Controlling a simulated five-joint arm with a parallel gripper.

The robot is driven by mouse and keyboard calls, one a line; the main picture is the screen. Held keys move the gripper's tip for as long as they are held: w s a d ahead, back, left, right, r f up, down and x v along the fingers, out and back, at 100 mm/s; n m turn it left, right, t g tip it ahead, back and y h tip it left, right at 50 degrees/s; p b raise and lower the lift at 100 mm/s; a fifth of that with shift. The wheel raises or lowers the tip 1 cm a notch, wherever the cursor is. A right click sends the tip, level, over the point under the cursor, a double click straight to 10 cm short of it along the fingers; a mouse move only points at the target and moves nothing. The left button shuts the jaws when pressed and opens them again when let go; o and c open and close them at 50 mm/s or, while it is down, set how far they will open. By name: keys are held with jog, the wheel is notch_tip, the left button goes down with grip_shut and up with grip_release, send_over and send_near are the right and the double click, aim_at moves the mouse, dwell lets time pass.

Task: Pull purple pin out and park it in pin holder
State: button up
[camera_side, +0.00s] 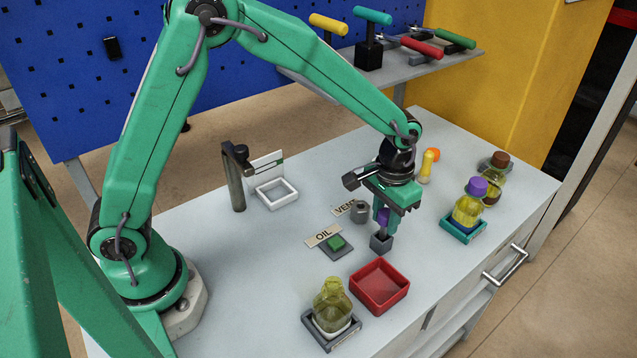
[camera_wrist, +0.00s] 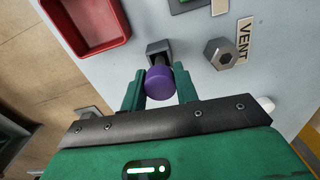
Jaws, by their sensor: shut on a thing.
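My gripper (camera_side: 386,208) is shut on the purple pin (camera_side: 383,217), pointing down over the worktop. In the wrist view the pin's round purple head (camera_wrist: 159,83) sits between the two green fingers (camera_wrist: 159,94). A small dark grey square block (camera_side: 381,243) stands directly below the pin, and it also shows in the wrist view (camera_wrist: 153,47). The pin's dark lower end meets the block's opening; how deep it sits is hidden. A grey hex fitting (camera_wrist: 221,53) with a central hole stands by the VENT label (camera_wrist: 244,40), apart from the pin.
A red tray (camera_side: 379,286) lies in front of the block. A green button (camera_side: 335,243) by the OIL label (camera_side: 323,235) is to the left. Bottles stand front left (camera_side: 332,305) and at right (camera_side: 469,203).

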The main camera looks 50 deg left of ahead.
aim_at(386, 213)
jog(key=shift+f, duration=1.3)
jog(key=o, duration=1)
jog(key=shift+o, duration=0.2)
jog(key=shift+r, duration=3.9)
jog(key=shift+r, duration=0.15)
